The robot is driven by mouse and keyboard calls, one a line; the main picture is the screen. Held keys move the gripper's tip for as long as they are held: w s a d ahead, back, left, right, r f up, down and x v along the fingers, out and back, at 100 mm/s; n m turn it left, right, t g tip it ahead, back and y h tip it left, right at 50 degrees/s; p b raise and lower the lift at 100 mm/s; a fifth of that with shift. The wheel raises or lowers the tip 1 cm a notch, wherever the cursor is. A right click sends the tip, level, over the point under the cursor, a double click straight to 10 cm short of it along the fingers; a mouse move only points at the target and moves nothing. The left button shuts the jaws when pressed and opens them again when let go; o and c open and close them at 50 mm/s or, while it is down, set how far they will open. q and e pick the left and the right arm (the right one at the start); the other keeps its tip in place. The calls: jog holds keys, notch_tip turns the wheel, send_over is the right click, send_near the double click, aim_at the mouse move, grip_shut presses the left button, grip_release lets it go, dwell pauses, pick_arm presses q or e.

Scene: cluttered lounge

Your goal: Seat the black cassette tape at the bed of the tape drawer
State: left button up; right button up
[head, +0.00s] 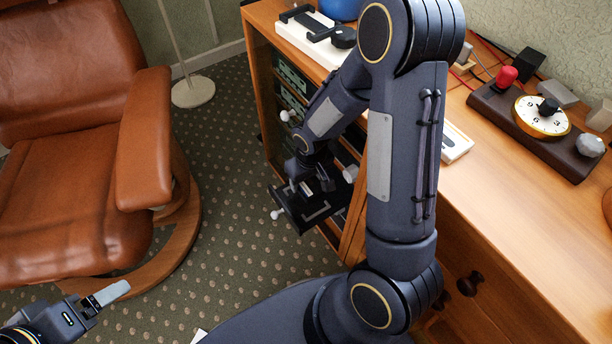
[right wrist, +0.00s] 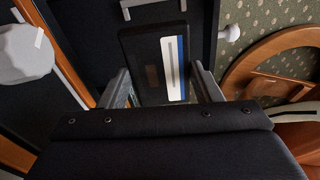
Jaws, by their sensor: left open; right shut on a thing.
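The black cassette tape (right wrist: 140,62), with a white and blue label, is between the two fingers of my right gripper (right wrist: 168,88) in the right wrist view. My right gripper is shut on it. The tape drawer (head: 312,212) is a black tray with white knobs, pulled out from the cabinet in the head view. My right gripper (head: 304,188) is over this drawer. The drawer (right wrist: 205,50) also shows behind the tape in the wrist view; I cannot tell whether the tape touches its bed. My left gripper (head: 106,295) is open and empty at the lower left.
The wooden cabinet (head: 520,215) carries a timer dial (head: 541,117) on a dark base and a white device (head: 305,38). A brown leather armchair (head: 75,150) stands left. Patterned carpet (head: 235,220) lies free between chair and cabinet. My right arm hides part of the cabinet.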

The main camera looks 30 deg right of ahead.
aim_at(307, 191)
jog(key=shift+f+b, duration=2.6)
jog(key=shift+f, duration=0.3)
jog(key=shift+f+b, duration=0.95)
jog(key=o, duration=1.1)
jog(key=shift+c, duration=0.2)
jog(key=shift+r, duration=0.15)
jog(key=r+p, duration=0.1)
jog(key=r, duration=0.1)
jog(key=r+p, duration=0.1)
jog(key=r, duration=0.2)
jog(key=s+r+p, duration=0.1)
jog(key=r+p, duration=0.1)
jog(key=shift+r, duration=0.3)
